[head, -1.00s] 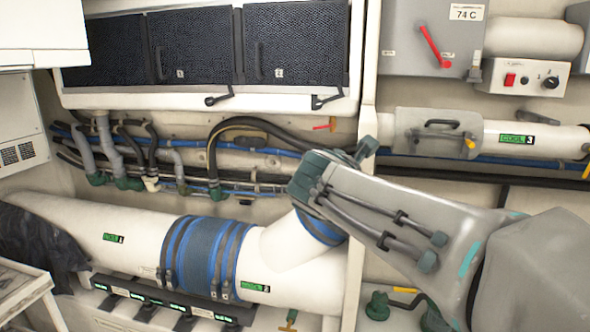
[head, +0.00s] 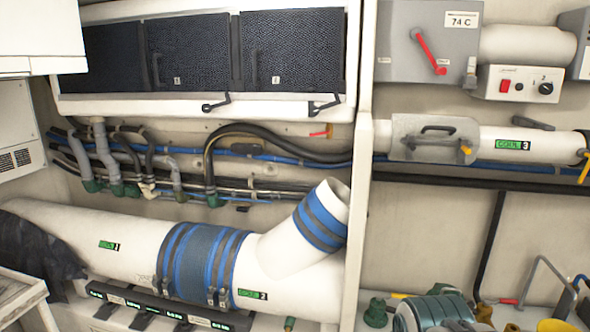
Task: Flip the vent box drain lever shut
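The vent box (head: 285,110) is a white wall-mounted housing with dark mesh panels at the upper left of the head view. A small red handle (head: 320,133) sticks out sideways just below its right end. It looks roughly horizontal and may be the drain lever, but I cannot tell for sure. Two black latch-like levers, one left (head: 216,104) and one right (head: 325,105), sit along the box's lower edge. My gripper is not in view, and nothing visibly touches the red handle or the latches.
Hoses and blue pipes (head: 275,157) run along the wall under the box. A large white duct (head: 80,232) with a branch (head: 320,215) lies below them. A white upright post (head: 362,190) stands right of the box. A grey panel (head: 400,45) carries a larger red lever (head: 430,54).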

